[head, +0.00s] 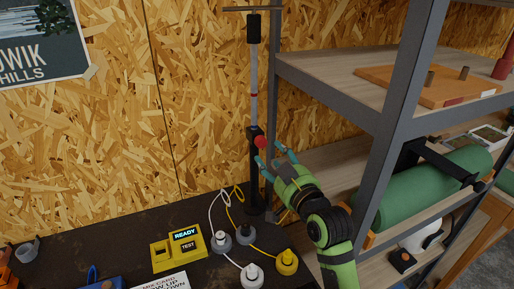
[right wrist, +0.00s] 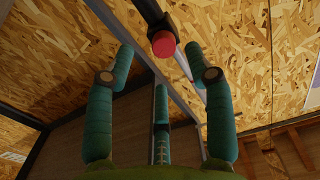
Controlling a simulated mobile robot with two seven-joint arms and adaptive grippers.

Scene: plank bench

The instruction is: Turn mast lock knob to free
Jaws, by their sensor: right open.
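The mast (head: 254,100) stands upright at the back of the dark bench, in front of the chipboard wall. Its red lock knob (head: 262,142) sits on a black collar partway up and faces right. My right gripper (head: 271,157) is beside the knob, with its teal fingers apart. In the right wrist view the red knob (right wrist: 163,43) shows beyond the open fingertips (right wrist: 161,50), between them across the picture. The fingers do not appear to touch it. The knob's marking or turn position cannot be read. My left gripper is not in view.
Grey, white and yellow plugs (head: 287,262) with cables stand near the mast's foot. A grey metal shelf post (head: 392,130) rises right of my right arm. A green roll (head: 430,185) lies on the shelf.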

